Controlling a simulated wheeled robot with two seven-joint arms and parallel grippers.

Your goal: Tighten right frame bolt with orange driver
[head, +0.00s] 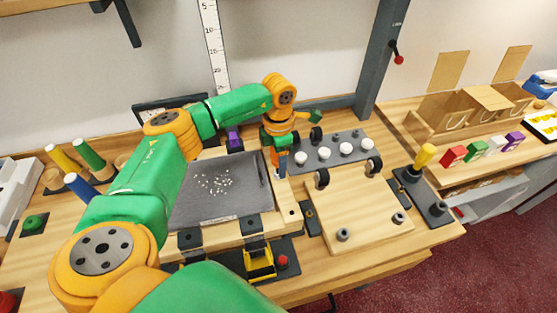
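The wood-edged frame (225,232) with a dark grey panel (222,187) lies at the middle of the counter, with small white bits on the panel. My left arm reaches over its far side. My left gripper (280,150) points down at the frame's far right corner, apparently shut on the orange driver (283,160). Little of the driver shows between the fingers, and its tip and any contact with a bolt are too small to tell. A small dark bolt head (292,212) shows at the frame's near right corner. My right gripper is out of view.
Yellow (62,158), green (88,153) and blue (79,186) handles stand at the left. A grey plate with white knobs (346,149) lies beyond the gripper. A wooden board (365,210) lies right of the frame. A yellow-topped tool (424,157) stands further right.

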